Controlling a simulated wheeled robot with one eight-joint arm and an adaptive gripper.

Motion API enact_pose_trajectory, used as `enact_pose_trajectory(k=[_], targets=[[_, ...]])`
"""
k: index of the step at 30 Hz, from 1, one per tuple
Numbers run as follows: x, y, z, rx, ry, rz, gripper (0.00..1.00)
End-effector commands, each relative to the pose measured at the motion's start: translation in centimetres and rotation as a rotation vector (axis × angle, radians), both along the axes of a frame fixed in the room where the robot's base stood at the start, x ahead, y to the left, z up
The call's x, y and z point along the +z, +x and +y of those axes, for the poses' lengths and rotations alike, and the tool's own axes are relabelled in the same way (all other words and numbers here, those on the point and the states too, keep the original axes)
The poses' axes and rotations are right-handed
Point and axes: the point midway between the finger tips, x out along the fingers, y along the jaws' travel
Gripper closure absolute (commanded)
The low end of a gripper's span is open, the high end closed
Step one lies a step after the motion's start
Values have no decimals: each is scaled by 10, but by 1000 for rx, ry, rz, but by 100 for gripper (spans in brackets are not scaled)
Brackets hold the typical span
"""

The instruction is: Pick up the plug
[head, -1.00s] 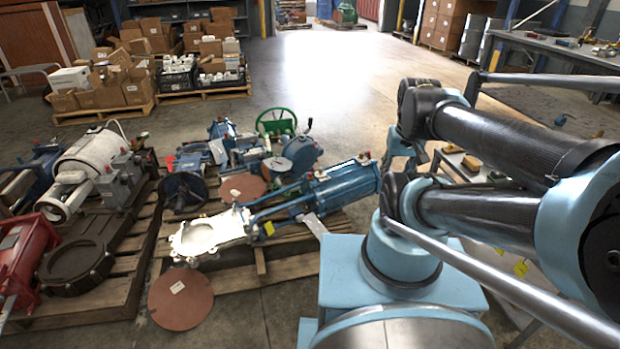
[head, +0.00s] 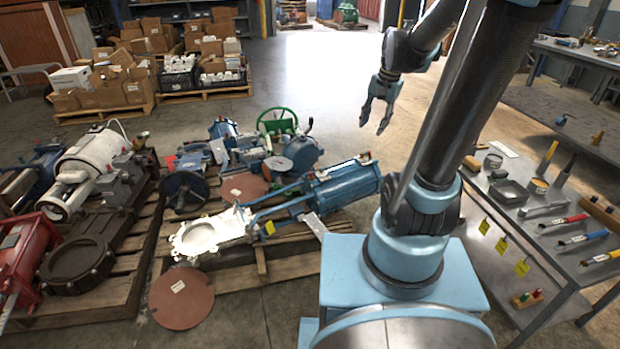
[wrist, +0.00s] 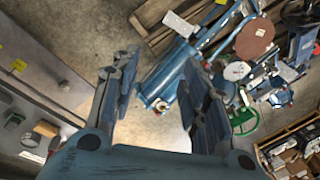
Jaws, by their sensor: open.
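My gripper (head: 373,127) hangs in the air above the floor, beyond the blue valve cylinder, with its fingers pointing down. In the wrist view its two fingers (wrist: 160,75) are spread with nothing between them. I cannot tell for sure which thing is the plug. A small block with red and green pieces (head: 527,298) sits lower at the bench's front.
A pallet with the blue valve cylinder (head: 345,187) and white flange (head: 208,236) stands left of my base. A brown disc (head: 181,297) lies by it. Another pallet holds a white machine (head: 90,165). Boxes (head: 135,80) stand behind. Open floor (head: 310,85) lies at the centre back.

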Motion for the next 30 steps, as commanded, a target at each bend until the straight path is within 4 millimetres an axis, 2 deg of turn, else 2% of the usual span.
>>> enact_pose_trajectory(k=[3, 14, 23, 30], targets=[[-2, 32, 9, -66, 27, 21, 59], [-29, 124, 41, -272, 110, 90, 59], [-72, 195, 69, -444, 171, 158, 59], [-120, 246, 93, -580, 215, 220, 59]])
